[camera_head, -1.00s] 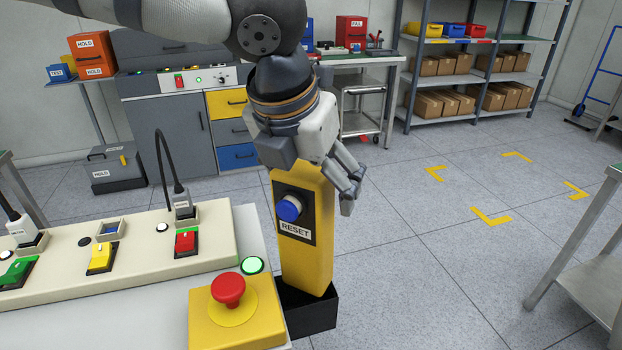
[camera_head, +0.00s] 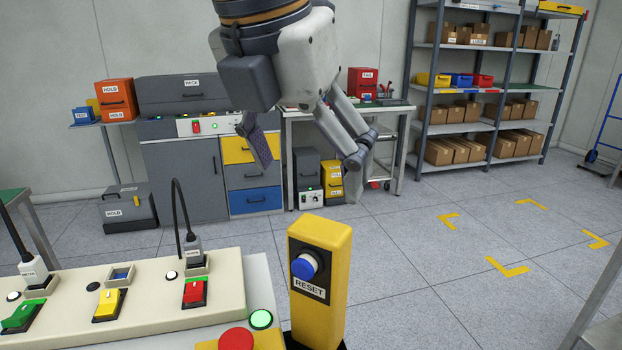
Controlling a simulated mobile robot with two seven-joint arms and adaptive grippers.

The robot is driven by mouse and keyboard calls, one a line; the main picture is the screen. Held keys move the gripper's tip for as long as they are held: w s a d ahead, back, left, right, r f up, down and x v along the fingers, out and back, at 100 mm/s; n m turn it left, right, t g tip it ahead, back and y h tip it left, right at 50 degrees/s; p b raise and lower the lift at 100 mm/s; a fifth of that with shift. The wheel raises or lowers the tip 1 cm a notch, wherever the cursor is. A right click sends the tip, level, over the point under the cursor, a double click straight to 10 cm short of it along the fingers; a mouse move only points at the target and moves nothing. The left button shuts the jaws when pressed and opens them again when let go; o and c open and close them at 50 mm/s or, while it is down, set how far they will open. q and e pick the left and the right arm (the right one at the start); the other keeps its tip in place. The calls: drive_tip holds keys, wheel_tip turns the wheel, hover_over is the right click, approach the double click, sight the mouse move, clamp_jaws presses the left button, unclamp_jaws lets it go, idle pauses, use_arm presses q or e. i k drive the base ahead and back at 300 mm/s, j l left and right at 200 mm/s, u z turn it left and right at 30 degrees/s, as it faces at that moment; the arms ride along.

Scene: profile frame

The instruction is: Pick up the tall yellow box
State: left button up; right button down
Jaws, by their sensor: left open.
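The tall yellow box (camera_head: 330,285) stands upright at the lower middle, beside the front panel. It has a blue button (camera_head: 304,266) and a RESET label on its face. Its foot is cut off by the picture's bottom edge, with a bit of black showing there. My left gripper (camera_head: 308,155) hangs above the box in the picture, fingers spread apart and pointing down. It is open and empty, and clear of the box. My right gripper is not in view.
A cream panel (camera_head: 60,286) with switches and plugged cables lies at lower left. A red button (camera_head: 236,339) and a green lamp (camera_head: 261,319) sit close to the box. Shelves (camera_head: 487,60) and cabinets (camera_head: 180,175) stand behind.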

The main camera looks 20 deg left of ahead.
sight(317, 305)
drive_tip(key=k, duration=1)
